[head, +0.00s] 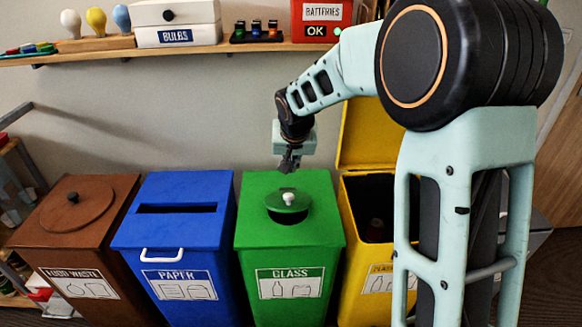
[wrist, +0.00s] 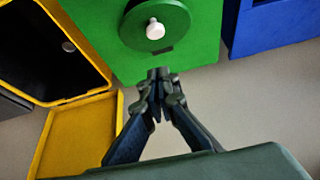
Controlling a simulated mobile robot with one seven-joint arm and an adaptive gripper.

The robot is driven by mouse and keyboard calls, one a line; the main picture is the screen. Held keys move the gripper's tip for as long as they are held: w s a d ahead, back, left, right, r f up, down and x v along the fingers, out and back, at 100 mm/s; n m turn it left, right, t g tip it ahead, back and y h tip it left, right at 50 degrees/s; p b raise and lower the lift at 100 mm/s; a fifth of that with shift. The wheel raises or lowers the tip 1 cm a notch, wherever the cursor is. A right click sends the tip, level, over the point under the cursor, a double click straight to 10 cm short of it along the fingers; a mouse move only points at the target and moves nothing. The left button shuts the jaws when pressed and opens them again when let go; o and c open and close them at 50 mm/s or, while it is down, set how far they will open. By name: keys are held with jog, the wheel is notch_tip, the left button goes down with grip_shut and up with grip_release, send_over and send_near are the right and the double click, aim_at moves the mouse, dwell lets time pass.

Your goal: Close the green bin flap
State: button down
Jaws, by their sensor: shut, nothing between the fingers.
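The green bin (head: 262,240), labelled GLASS, stands between the blue and yellow bins. Its round green flap (head: 275,201) with a white knob (head: 289,198) is on the lid. A dark crescent shows along the flap's front side, so it looks partly open. In the wrist view the flap (wrist: 177,22) and its white knob (wrist: 155,30) are at the top, and the flap's far edge is cut off. My gripper (head: 288,168) is shut and empty, near the lid's back edge, behind the knob. In the wrist view its fingertips (wrist: 159,74) are together, apart from the knob.
The yellow bin (head: 350,215) at right has its lid (head: 362,135) raised upright and a dark item inside. The blue paper bin (head: 185,225) and brown food waste bin (head: 75,235) stand at left. A wall shelf (head: 215,48) with boxes and bulbs runs above.

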aim_at(290, 210)
jog(key=b+x, duration=0.1)
jog(key=x, duration=0.6)
jog(key=shift+f, duration=0.15)
jog(key=shift+s+a+f, duration=0.1)
jog(key=shift+f, duration=0.5)
jog(key=shift+s+f, duration=0.15)
jog(key=shift+f, duration=0.5)
jog(key=shift+s+f+b, duration=0.25)
jog(key=shift+f+b, duration=0.15)
jog(key=shift+f, duration=0.25)
jog(key=shift+s+f, duration=0.1)
jog(key=shift+f, duration=0.1)
jog(key=s+f+b, duration=0.1)
jog(key=b, duration=0.1)
jog(key=s+f+b, duration=0.1)
jog(key=f+b, duration=0.1)
jog(key=s+f+b, duration=0.1)
jog(key=b, duration=0.1)
jog(key=shift+f+b, duration=0.35)
jog(key=shift+b, duration=0.05)
